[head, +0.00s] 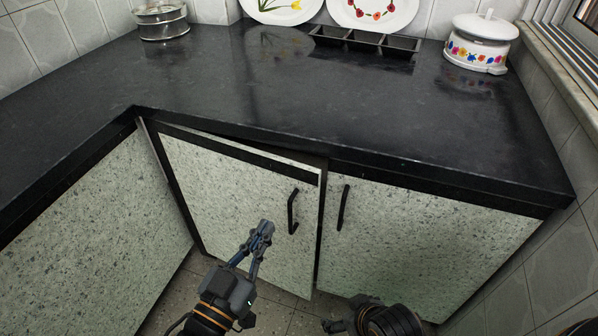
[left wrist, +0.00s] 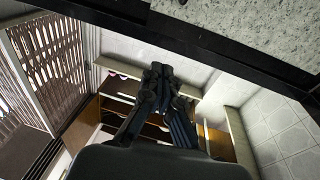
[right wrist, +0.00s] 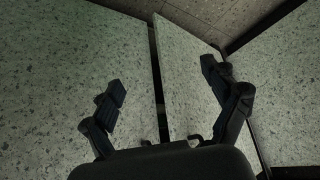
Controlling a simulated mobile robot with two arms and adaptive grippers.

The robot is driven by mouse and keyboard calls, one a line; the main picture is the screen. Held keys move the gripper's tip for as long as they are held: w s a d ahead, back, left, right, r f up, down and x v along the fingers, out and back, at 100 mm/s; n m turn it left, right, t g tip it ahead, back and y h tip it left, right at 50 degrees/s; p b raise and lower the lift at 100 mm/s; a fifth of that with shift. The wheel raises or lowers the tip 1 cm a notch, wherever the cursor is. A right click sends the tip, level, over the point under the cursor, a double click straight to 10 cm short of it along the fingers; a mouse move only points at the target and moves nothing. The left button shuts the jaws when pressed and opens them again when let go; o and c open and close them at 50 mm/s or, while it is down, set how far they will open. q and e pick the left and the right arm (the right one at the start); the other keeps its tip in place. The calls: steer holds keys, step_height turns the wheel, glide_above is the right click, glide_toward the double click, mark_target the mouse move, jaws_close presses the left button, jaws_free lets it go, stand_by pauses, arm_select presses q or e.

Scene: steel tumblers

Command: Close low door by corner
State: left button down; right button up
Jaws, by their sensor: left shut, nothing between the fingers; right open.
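The low door (head: 228,190) by the corner is a speckled pale panel with a black top band and a black handle (head: 292,211). It stands slightly ajar, its handle edge out from under the counter. It also shows in the right wrist view (right wrist: 185,85), beside a dark gap. My left gripper (head: 264,228) is shut and empty in front of the door, left of the handle; whether it touches the panel I cannot tell. The left wrist view shows its closed fingers (left wrist: 163,75). My right gripper (right wrist: 162,80) is open and empty, low in front of the doors.
A second door (head: 410,240) with its own handle (head: 343,207) is shut to the right. A cabinet panel (head: 95,240) stands at the left of the corner. The dark counter (head: 340,120) overhangs the doors. A pot (head: 480,45), tray (head: 365,41) and plates stand at its back.

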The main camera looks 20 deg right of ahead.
arm_select(q)
steer(key=f, duration=0.1)
steer(key=g+y+b, duration=0.1)
glide_toward(304, 180)
steer(key=x, duration=0.6)
steer(key=shift+b, duration=0.4)
steer(key=shift+w+d, duration=0.3)
steer(key=shift+w, duration=0.05)
steer(key=shift+r, duration=0.1)
arm_select(e)
steer(key=s+d+r+g, duration=0.1)
steer(key=s+r+g, duration=0.1)
steer(key=s, duration=0.4)
steer(key=shift+d+r+h, duration=0.3)
steer(key=shift+d+r, duration=0.1)
steer(key=shift+r, duration=0.25)
steer(key=shift+s, duration=0.1)
